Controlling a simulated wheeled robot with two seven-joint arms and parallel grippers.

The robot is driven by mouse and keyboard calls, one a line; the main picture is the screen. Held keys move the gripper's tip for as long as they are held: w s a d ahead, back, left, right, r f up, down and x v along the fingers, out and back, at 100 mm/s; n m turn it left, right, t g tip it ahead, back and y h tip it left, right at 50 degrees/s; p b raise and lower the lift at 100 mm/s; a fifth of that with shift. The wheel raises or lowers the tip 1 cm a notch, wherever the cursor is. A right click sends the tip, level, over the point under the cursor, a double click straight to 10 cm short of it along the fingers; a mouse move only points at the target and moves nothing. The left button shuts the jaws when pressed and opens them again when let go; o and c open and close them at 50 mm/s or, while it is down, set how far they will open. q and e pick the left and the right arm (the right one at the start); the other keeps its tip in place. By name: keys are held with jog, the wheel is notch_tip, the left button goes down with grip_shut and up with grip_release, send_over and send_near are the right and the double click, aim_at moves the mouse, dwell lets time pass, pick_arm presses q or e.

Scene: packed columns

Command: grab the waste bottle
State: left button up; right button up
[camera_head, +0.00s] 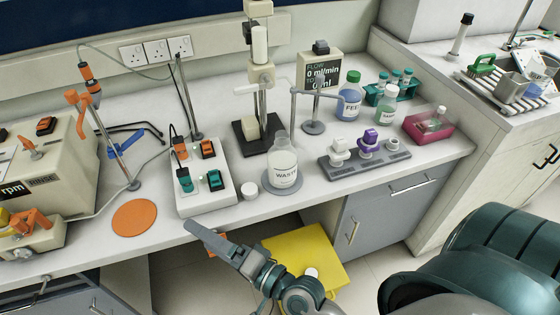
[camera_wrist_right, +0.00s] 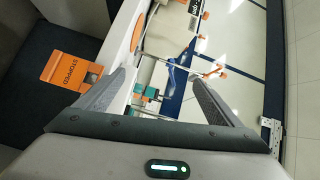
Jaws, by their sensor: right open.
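The waste bottle (camera_head: 284,166), clear with pale contents and a "WASTE" label, stands upright on a round grey pad (camera_head: 268,181) near the front of the bench in the head view. It is not seen in the right wrist view. My right gripper (camera_head: 196,231) is at the bench's front edge, left of the bottle and apart from it. The right wrist view shows its two fingers (camera_wrist_right: 155,82) spread with nothing between them. My left gripper is not in view.
A white switch box (camera_head: 207,196) stands further left, a grey rack (camera_head: 366,158) to the right. Behind are a pump stand (camera_head: 258,80) and another bottle (camera_head: 349,100). An orange "STOPPED" tag (camera_wrist_right: 68,69) is near my right gripper.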

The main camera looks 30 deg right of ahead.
jog(key=w+d+r+m+t+h, duration=0.25)
jog(key=d+m+h, duration=0.3)
jog(key=m, duration=0.35)
jog(key=w+d+r+m+t+h, duration=0.2)
jog(key=d+r+m+t+h, duration=0.15)
jog(key=m+h, duration=0.45)
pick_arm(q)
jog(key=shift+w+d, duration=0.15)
pick_arm(e)
jog(key=m+g+h, duration=0.6)
jog(key=m+g, duration=0.2)
jog(key=m, duration=0.8)
send_near(279, 174)
jog(key=shift+w+d+r, duration=0.1)
jog(key=shift+w+d, duration=0.05)
jog(key=shift+w, duration=0.2)
jog(key=p+x, duration=0.4)
jog(key=x, duration=0.7)
jog(key=shift+d, duration=0.1)
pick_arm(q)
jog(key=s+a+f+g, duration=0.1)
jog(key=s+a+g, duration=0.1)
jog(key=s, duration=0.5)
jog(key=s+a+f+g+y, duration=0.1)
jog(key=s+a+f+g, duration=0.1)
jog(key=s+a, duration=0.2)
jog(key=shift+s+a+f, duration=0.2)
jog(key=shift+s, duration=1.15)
pick_arm(e)
jog(key=shift+w+d, duration=0.4)
